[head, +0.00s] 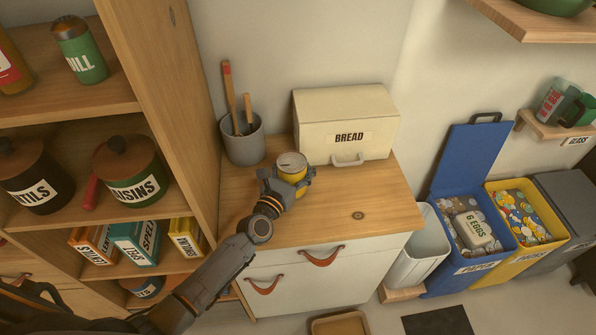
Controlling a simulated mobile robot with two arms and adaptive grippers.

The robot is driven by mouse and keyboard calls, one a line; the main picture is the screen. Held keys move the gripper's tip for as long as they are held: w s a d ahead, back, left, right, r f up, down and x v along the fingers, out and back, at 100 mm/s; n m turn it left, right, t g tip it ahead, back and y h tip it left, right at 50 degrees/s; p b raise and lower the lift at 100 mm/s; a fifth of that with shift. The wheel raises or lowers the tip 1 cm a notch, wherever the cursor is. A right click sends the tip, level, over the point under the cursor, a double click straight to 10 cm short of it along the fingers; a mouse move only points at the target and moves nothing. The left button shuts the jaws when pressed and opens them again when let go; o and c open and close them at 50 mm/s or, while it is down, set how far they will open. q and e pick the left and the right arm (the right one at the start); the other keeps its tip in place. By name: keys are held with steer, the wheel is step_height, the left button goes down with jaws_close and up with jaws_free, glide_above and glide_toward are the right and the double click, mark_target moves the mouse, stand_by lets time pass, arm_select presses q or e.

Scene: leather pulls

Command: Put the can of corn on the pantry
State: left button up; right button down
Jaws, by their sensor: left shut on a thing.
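A yellow can with a grey metal lid (291,163), which I take as the can of corn, is upright over the wooden counter (345,207), in front of the bread box. Its label is hidden, and I cannot tell whether it touches the counter. My left gripper (289,183) is shut on the can from the front left. The pantry (172,100) is the wooden shelving at the left, with jars, pots and boxes on its shelves. My right gripper is not in view.
A cream bread box (345,110) and a grey pot with wooden utensils (243,142) stand at the counter's back. A green-labelled jar (82,55), dark lidded pots (130,172) and boxes (137,243) occupy the shelves. Blue (468,175) and yellow bins (530,250) stand right.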

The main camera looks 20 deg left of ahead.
arm_select(q)
steer(key=shift+f, duration=0.3)
steer(key=shift+r, duration=0.15)
steer(key=shift+f, duration=0.2)
steer(key=o, duration=1.8)
steer(key=shift+s, duration=0.1)
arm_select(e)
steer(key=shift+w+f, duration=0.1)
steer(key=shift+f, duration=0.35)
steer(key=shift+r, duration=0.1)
arm_select(q)
steer(key=shift+r, duration=0.25)
steer(key=s, duration=0.3)
steer(key=s+a+b, duration=0.1)
steer(key=s, duration=0.3)
steer(key=s+a, duration=0.1)
steer(key=s, duration=0.2)
steer(key=shift+s+a+f+b, duration=0.1)
steer(key=shift+s+f+b, duration=0.15)
steer(key=shift+s+b, duration=0.05)
steer(key=shift+s+a+r, duration=0.1)
steer(key=shift+s+r, duration=0.05)
steer(key=shift+s, duration=0.45)
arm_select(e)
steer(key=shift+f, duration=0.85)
